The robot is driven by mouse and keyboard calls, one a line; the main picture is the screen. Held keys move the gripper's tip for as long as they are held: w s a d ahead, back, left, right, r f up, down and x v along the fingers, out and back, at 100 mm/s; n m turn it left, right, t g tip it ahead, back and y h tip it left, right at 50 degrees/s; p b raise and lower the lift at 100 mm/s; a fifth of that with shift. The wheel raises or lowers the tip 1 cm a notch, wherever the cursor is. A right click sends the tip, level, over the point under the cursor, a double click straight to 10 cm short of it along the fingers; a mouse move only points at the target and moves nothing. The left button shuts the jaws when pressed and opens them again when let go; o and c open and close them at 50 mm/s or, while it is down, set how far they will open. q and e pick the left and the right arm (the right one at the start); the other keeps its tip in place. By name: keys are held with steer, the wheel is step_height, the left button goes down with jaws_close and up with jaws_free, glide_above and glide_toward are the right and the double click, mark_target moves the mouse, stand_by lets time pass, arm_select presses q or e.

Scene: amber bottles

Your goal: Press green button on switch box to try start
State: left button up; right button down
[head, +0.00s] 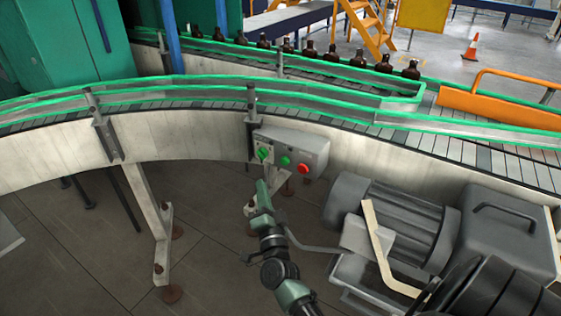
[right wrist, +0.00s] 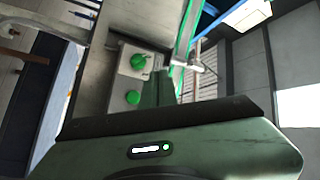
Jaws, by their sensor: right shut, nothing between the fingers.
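The switch box (head: 313,146) is a grey box on the side of the conveyor. Its front carries two green buttons, a left one (head: 263,153) and a middle one (head: 285,161), and a red button (head: 303,168) at the right. In the right wrist view two green buttons show, one higher (right wrist: 138,61) and one lower (right wrist: 132,97); the red one cannot be seen there. My right gripper (head: 262,186) is shut and empty, just below the box in the picture, and appears apart from the buttons. Its fingers (right wrist: 158,88) point towards the box. My left gripper is not in view.
A curved conveyor (head: 190,135) with green rails runs behind the box. Brown bottles (head: 331,52) stand in a row on the far belt. A grey motor (head: 390,225) sits right of my right gripper. A conveyor leg (head: 150,215) stands to the left.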

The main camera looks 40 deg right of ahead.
mark_target(285, 161)
steer(key=w+d+b, duration=0.2)
steer(key=w+d, duration=0.1)
steer(key=d, duration=0.5)
steer(key=shift+w, duration=0.25)
steer(key=shift+d, duration=0.15)
stand_by(1.9)
steer(key=shift+w+d, duration=0.15)
steer(key=shift+d, duration=0.15)
steer(key=shift+w+d+b, duration=0.15)
steer(key=shift+d+b, duration=0.15)
steer(key=shift+d, duration=0.1)
stand_by(0.7)
steer(key=shift+a, duration=0.1)
steer(key=shift+s+a+p, duration=0.35)
steer(key=shift+a+p, duration=0.05)
steer(key=shift+a, duration=0.3)
